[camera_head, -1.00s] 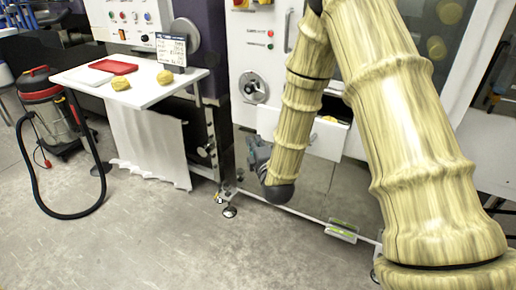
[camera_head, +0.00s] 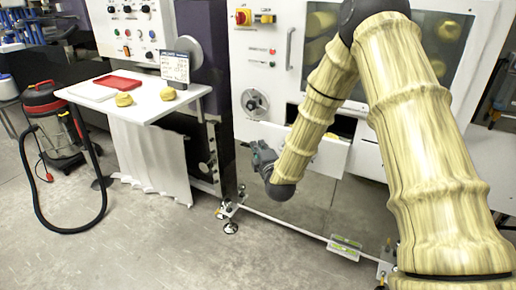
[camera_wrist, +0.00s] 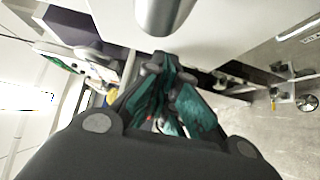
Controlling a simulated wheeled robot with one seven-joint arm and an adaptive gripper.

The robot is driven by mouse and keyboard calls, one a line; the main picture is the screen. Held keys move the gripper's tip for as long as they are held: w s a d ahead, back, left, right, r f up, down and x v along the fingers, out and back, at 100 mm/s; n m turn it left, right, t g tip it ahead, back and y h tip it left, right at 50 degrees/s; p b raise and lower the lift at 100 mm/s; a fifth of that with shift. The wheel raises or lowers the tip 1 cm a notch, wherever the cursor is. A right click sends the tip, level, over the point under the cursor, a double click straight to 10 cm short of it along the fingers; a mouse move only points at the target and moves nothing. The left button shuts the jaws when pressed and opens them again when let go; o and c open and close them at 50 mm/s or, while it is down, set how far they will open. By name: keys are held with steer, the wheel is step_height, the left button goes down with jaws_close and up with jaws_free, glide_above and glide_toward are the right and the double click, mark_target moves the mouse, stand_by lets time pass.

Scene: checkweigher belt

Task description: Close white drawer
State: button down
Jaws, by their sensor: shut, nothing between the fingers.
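The white drawer (camera_head: 328,157) stands out from the white machine in the head view, with a little yellow visible inside. My arm crosses in front of it and hides its middle. My gripper (camera_head: 262,157) is in front of the drawer's left part. In the wrist view its teal fingers (camera_wrist: 168,103) are together and empty. A white surface (camera_wrist: 235,25) with a grey cylindrical part (camera_wrist: 165,14) lies just beyond the fingers; it looks like the drawer front and handle. I cannot tell whether the fingers touch it.
A white table (camera_head: 145,108) with a red tray (camera_head: 118,83) and yellow lumps stands left of the machine. A red-and-grey vacuum (camera_head: 50,122) with a black hose is farther left. Floor in front is clear. A green-marked piece (camera_head: 345,246) lies by the machine's low rail.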

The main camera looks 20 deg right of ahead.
steer(key=w+d, duration=0.4)
steer(key=d, duration=0.1)
steer(key=w+d+b, duration=0.1)
steer(key=w+d, duration=0.3)
steer(key=d, duration=0.1)
steer(key=w+d+b, duration=0.1)
steer(key=w+d, duration=0.4)
steer(key=shift+d, duration=0.15)
steer(key=shift+w+d, duration=0.1)
steer(key=shift+d, duration=0.05)
steer(key=shift+w+d+r, duration=0.1)
steer(key=shift+r, duration=0.2)
steer(key=shift+r, duration=0.1)
steer(key=shift+a, duration=0.3)
steer(key=s+a, duration=0.3)
steer(key=shift+s+f, duration=0.1)
steer(key=shift+f, duration=0.2)
steer(key=s, duration=0.9)
steer(key=shift+s+a+f, duration=0.15)
steer(key=shift+s+a, duration=0.15)
steer(key=shift+s, duration=0.05)
